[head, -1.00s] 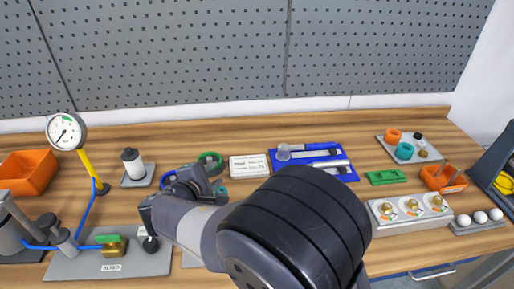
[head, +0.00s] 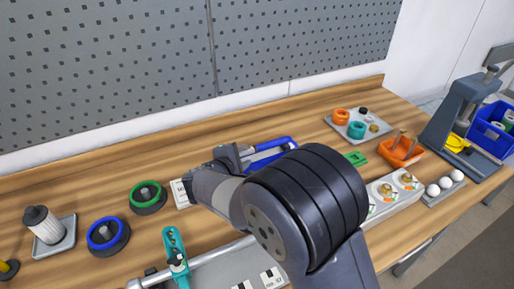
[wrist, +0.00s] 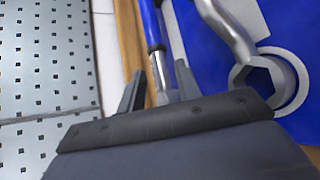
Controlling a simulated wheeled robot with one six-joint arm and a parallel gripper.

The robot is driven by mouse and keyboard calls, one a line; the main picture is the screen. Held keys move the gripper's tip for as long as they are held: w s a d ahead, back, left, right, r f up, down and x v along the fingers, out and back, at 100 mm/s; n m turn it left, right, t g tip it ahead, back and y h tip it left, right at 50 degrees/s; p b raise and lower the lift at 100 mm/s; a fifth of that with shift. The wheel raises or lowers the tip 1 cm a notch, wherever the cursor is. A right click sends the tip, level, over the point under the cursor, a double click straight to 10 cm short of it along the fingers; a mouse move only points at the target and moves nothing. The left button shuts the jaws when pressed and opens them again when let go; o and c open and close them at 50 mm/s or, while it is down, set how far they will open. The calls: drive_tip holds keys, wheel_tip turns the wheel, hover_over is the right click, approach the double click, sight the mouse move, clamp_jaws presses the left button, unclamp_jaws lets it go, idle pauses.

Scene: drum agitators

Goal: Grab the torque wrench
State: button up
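A long tool with a blue handle (wrist: 151,22) and a bare metal shaft (wrist: 162,85), which looks like the torque wrench, lies along the edge of a blue mat (wrist: 297,28) in the wrist view. My gripper (wrist: 158,82) is open, with one finger on each side of the shaft and visible space around it. Whether the fingers reach down to its height is unclear. The shaft's near end is hidden behind my gripper body. In the head view my gripper (head: 238,155) is at the left end of the mostly hidden blue mat (head: 264,157).
A metal ring-ended tool (wrist: 275,82) lies on the mat close to the right finger. The pegboard (head: 290,50) rises behind the bench. A white labelled block (head: 181,194) is just left of my gripper. Green (head: 148,196) and blue (head: 108,236) rings stand farther left.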

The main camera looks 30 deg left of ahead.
sight(251, 151)
drive_tip(key=x, duration=0.2)
drive_tip(key=p+x, duration=0.1)
drive_tip(key=x, duration=0.1)
drive_tip(key=shift+w+d+r, duration=0.1)
drive_tip(key=shift+w+d, duration=0.15)
clamp_jaws()
